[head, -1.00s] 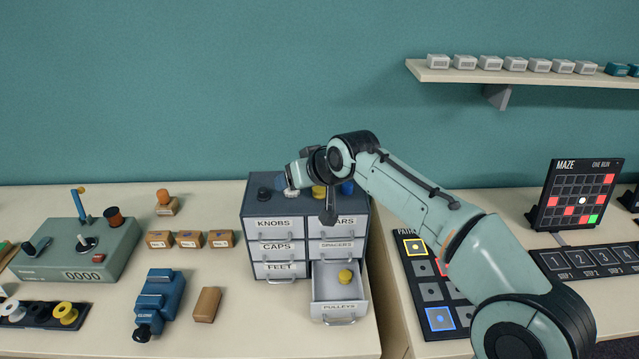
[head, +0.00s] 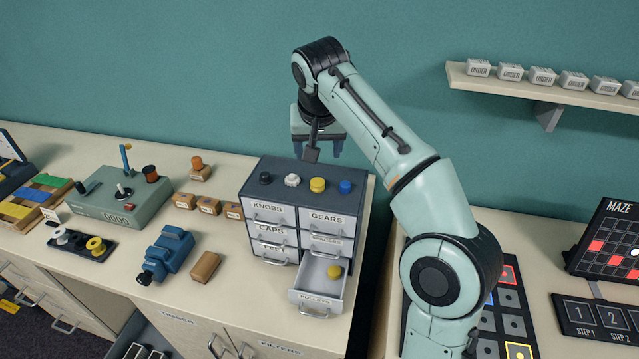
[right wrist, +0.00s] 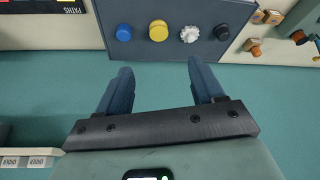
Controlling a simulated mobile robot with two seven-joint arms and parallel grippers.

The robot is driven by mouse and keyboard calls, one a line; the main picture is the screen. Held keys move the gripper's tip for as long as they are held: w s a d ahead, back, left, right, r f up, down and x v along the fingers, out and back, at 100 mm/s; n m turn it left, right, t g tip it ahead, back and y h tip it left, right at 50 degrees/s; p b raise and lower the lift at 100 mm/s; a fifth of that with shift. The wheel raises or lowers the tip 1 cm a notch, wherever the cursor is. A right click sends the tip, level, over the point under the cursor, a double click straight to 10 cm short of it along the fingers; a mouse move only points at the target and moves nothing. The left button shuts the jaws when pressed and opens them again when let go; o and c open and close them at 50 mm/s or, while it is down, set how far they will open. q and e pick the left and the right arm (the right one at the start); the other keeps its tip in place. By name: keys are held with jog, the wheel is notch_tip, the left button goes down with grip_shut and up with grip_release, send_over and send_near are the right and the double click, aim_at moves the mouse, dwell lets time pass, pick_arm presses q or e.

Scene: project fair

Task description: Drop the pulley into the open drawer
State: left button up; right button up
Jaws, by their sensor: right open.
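A small grey drawer cabinet (head: 300,170) stands on the bench. Its lower right drawer, labelled PULLEYS (head: 318,292), is pulled open. A yellow round piece (head: 334,271) lies inside it. On the cabinet top stand a black piece (head: 265,178), a white toothed piece (head: 291,180), a yellow round piece (head: 317,185) and a blue piece (head: 345,187). I cannot tell for sure which yellow piece is the pulley. My right gripper (head: 317,152) is open and empty, behind and above the cabinet top. In the right wrist view its fingers (right wrist: 160,68) stand apart from the row of pieces. My left gripper is not in view.
Left of the cabinet are small brown boxes (head: 208,205), a blue device (head: 168,252), a brown block (head: 205,266) and a grey control box (head: 120,198). A wall shelf (head: 560,90) is at the upper right. Dark panels lie on the right bench.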

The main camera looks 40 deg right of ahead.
jog(key=b, duration=0.2)
send_near(318, 182)
jog(key=shift+x, duration=1.2)
jog(key=shift+w+f, duration=0.35)
jog(key=shift+f, duration=0.1)
jog(key=x, duration=0.3)
jog(key=shift+d+f, duration=0.1)
jog(key=shift+f, duration=0.25)
jog(key=shift+w+d+f, duration=0.15)
jog(key=shift+d+f, duration=0.05)
jog(key=shift+f, duration=0.4)
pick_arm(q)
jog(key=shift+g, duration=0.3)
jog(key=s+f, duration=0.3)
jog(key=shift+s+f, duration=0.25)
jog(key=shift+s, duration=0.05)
pick_arm(e)
jog(key=shift+w, duration=0.1)
jog(key=shift+c, duration=0.3)
jog(key=c, duration=1.1)
